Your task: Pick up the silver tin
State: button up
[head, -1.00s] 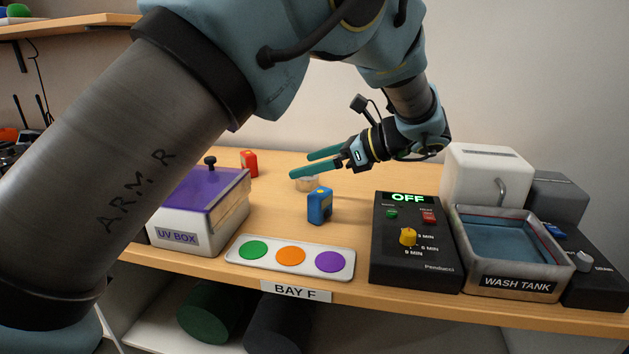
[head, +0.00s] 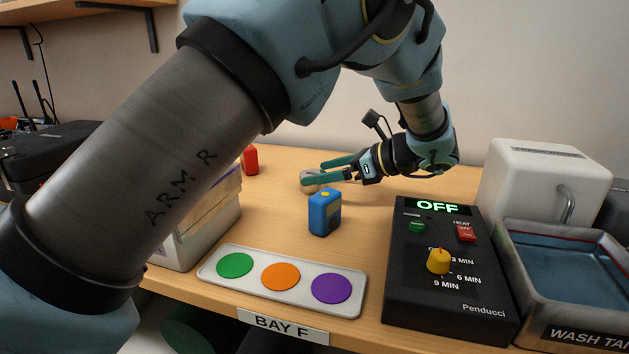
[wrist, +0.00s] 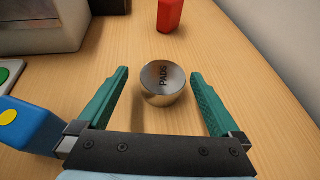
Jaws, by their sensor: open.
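A blue device (head: 324,212) stands close to my gripper, in front of the tin. A red object (head: 250,160) stands farther back. A tray with coloured discs (head: 212,277), a black control box (head: 450,285) and a wash tank (head: 570,325) line the front.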

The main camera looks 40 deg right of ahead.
aim_at(302, 176)
jog(key=shift+d+p+x, duration=0.1)
jog(key=shift+p+x, duration=0.2)
jog(key=shift+x, duration=1.25)
jog(key=shift+d+p+x, duration=0.15)
jog(key=shift+p+x, duration=0.15)
jog(key=shift+x, duration=1.2)
jog(key=shift+f, duration=0.2)
jog(key=shift+c, duration=0.2)
jog(key=c, duration=1.2)
